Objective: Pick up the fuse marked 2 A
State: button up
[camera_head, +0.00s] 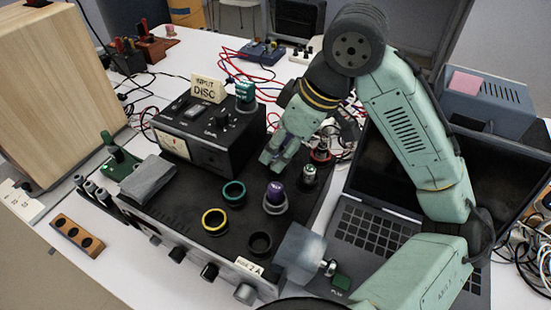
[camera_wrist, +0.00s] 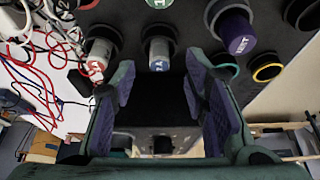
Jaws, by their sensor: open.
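My gripper (camera_head: 277,158) is open and empty above the right part of the black unit (camera_head: 185,205). In the wrist view, its spread fingers (camera_wrist: 160,88) point toward a pale-ended grey fuse (camera_wrist: 159,55) in a dark ring, just beyond the tips. Its mark looks like a 2 but is hard to read. A red-marked fuse (camera_wrist: 96,62) stands to its left and a purple fuse (camera_wrist: 237,38) to its right. In the head view, the purple fuse (camera_head: 275,191) stands in a ring, with a grey fuse (camera_head: 309,174) behind it. A label on the front edge (camera_head: 249,266) reads 2 A.
Green, yellow and dark empty rings (camera_head: 214,221) lie left of the fuses. A black meter box (camera_head: 208,130) with a sign and a green-topped piece (camera_head: 245,92) stands behind. Loose wires lie behind.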

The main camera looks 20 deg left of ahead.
jog(key=shift+x, duration=1.15)
jog(key=shift+c, duration=0.6)
grip_shut()
